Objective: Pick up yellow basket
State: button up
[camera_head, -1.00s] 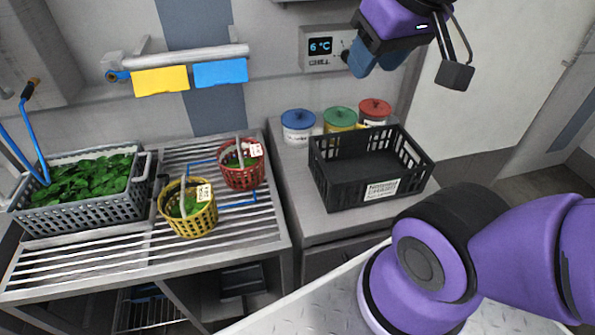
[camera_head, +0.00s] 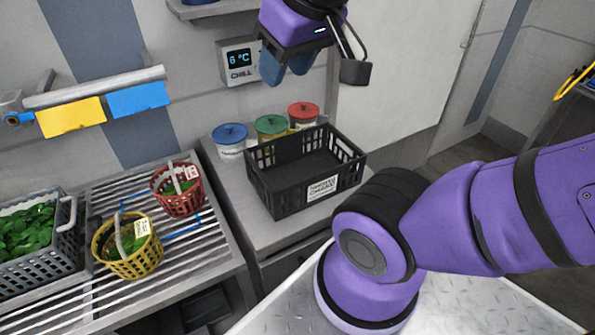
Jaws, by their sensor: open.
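The yellow basket (camera_head: 138,262) stands upright on the slatted rack at the lower left. It has a pale handle, a small white tag and greens inside. My gripper (camera_head: 284,72) hangs at the top middle, in front of the wall and the chill display. It is open and empty, well above and to the right of the yellow basket, and touches nothing.
A grey crate of greens (camera_head: 42,275) is at the left. A black crate (camera_head: 283,205) and several lidded tubs fill the counter at the right. A towel rail (camera_head: 95,88) juts from the wall.

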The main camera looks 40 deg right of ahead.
aim_at(134, 257)
jog(key=j+z, duration=0.35)
jog(key=j, duration=0.35)
jog(key=j+z, duration=0.35)
jog(key=j, duration=0.3)
jog(key=k+j+z, duration=0.1)
jog(key=j+z, duration=0.25)
jog(key=j, duration=0.35)
